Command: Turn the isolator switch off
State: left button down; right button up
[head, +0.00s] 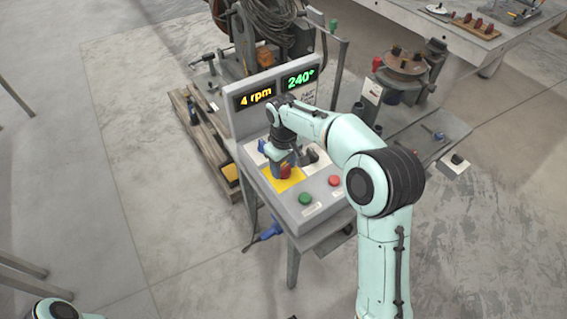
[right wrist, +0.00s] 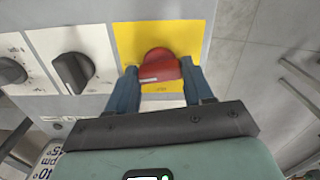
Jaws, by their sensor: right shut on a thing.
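The isolator switch is a red rotary handle (head: 285,171) on a yellow plate (head: 275,184) on the grey control panel. In the right wrist view the red handle (right wrist: 160,70) sits between the two blue fingers of my right gripper (right wrist: 159,76), which is shut on it. The handle lies roughly crosswise between the fingers, slightly tilted. In the head view my right gripper (head: 284,160) reaches down onto the panel and hides part of the switch. My left gripper is not in view; only a bit of my left arm shows at the bottom left.
A green button (head: 305,198) and a red button (head: 334,181) sit on the panel near the switch. Black knobs (right wrist: 72,70) are beside the yellow plate. Displays above read 4 rpm (head: 256,96) and 240° (head: 299,79). Open floor lies to the left.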

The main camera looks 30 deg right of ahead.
aim_at(283, 167)
jog(key=n+p, duration=0.1)
jog(key=n, duration=0.3)
jog(key=shift+r+n+p, duration=0.1)
jog(key=shift+n+p, duration=0.2)
jog(key=shift+p, duration=0.05)
jog(key=n+p, duration=0.1)
jog(key=n, duration=0.2)
jog(key=shift+n, duration=0.3)
jog(key=n+p, duration=0.1)
jog(key=n, duration=0.2)
jog(key=shift+n, duration=0.3)
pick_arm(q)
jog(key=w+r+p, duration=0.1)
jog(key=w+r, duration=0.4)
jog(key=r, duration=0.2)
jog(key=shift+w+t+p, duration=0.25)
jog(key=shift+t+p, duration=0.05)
pick_arm(e)
jog(key=shift+n, duration=2.2)
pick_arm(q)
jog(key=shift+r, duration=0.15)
pick_arm(e)
jog(key=o, duration=1)
jog(key=shift+o, duration=0.2)
